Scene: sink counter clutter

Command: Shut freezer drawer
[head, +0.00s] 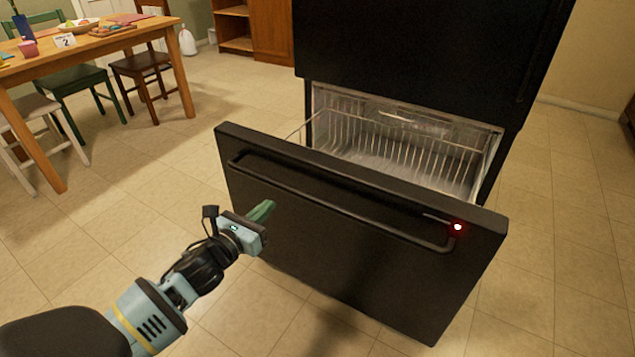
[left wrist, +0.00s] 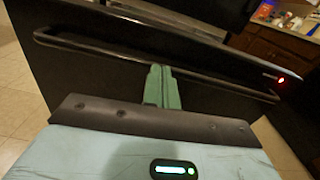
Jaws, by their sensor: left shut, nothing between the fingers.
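The black freezer drawer (head: 330,240) is pulled out at the bottom of the black fridge (head: 420,45). Its wire basket (head: 400,145) shows behind the front panel and looks empty. A long bar handle (head: 340,207) runs across the upper part of the panel. My left gripper (head: 262,211) is shut and empty, in front of the left half of the panel, just below the handle. In the left wrist view the green fingers (left wrist: 158,85) are together and point at the drawer front (left wrist: 100,75); I cannot tell whether they touch it. My right gripper is not in view.
A wooden table (head: 95,40) with dishes and several chairs (head: 145,65) stands at the far left. A wooden cabinet (head: 270,30) is at the back. The tiled floor (head: 130,220) around the drawer is clear. A small red light (head: 458,227) shows at the panel's right.

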